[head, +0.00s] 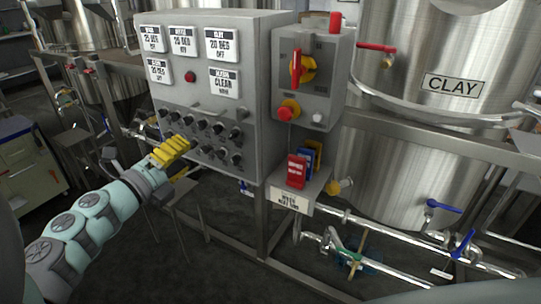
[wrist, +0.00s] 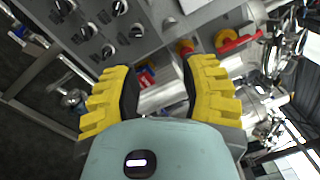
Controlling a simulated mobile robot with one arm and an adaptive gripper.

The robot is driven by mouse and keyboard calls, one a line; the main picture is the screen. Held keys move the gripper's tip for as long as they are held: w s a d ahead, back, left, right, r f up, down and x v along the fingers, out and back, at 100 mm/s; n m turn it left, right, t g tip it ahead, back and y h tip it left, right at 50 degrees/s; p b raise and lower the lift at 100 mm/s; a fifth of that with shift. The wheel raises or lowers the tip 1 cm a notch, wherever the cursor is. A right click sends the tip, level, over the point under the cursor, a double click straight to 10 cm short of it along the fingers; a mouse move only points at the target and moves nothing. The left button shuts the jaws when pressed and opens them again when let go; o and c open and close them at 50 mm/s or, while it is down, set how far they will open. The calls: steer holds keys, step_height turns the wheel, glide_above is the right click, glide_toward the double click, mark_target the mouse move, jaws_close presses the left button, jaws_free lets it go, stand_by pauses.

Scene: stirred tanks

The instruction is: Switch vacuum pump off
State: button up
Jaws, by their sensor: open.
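A grey control panel (head: 258,90) stands in the middle of the head view. Two rows of black selector knobs (head: 205,124) run across its lower face; their labels are too small to read, so I cannot tell which one is for the vacuum pump. My gripper (head: 172,150), with yellow fingers, is in front of the lower left of the panel and overlaps the view of the lower knobs. In the wrist view my gripper (wrist: 158,82) is open with nothing between its fingers. Several knobs (wrist: 108,50) show to the upper left there, apart from the fingers.
A smaller box with a red rotary handle (head: 302,68) and a red button (head: 289,110) adjoins the panel. A steel CLAY tank (head: 440,50), pipes and blue-handled valves (head: 440,206) fill the right. Metal frame posts stand below.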

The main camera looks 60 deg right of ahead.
mark_target(230, 137)
steer(key=shift+m+y, duration=0.3)
steer(key=shift+m, duration=0.5)
steer(key=d+f, duration=0.1)
steer(key=d, duration=0.4)
steer(key=w+d+f+b, duration=0.1)
steer(key=d, duration=0.4)
steer(key=d+f+b, duration=0.1)
steer(key=d+f, duration=0.1)
steer(key=d, duration=0.4)
steer(key=shift+w+d, duration=0.1)
steer(key=shift+w, duration=0.15)
steer(key=shift+d+f, duration=0.1)
steer(key=shift+d, duration=0.6)
steer(key=shift+w+a, duration=0.1)
jaws_close()
